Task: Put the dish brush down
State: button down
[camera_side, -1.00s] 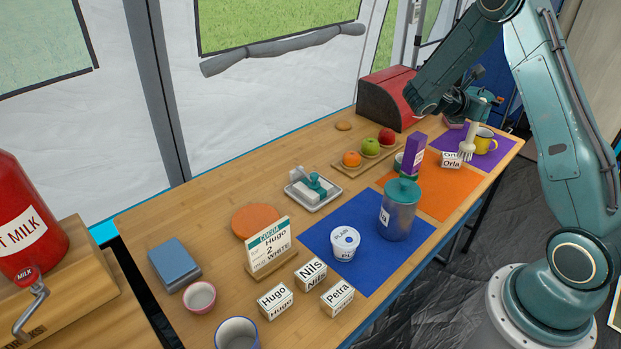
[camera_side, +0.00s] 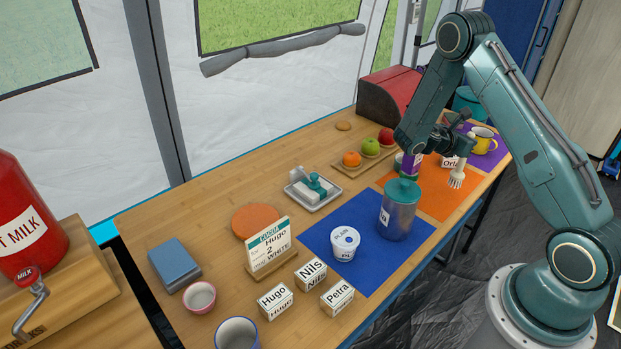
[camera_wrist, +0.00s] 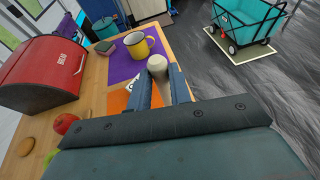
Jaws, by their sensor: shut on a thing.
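The dish brush (camera_side: 456,180) has a pale beige handle and a whitish bristle head. In the side view it hangs, slightly tilted with its head down, over the orange mat (camera_side: 433,203); I cannot tell whether the head touches the mat. My gripper (camera_side: 459,135) is shut on its handle. In the wrist view the brush (camera_wrist: 158,68) shows end-on between the two blue-grey fingers of my gripper (camera_wrist: 161,88).
A name block (camera_side: 449,162) stands close behind the brush. A yellow mug (camera_side: 482,139) stands on the purple mat (camera_side: 497,152). The teal-lidded canister (camera_side: 398,215) is left of the brush. A red bread bin (camera_wrist: 45,72) and fruit lie along the far side.

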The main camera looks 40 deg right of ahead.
jog(key=shift+f, duration=2)
jog(key=c, duration=1.3)
grip_release()
jog(key=shift+v, duration=2.05)
jog(key=shift+d, duration=0.1)
jog(key=shift+r, duration=0.2)
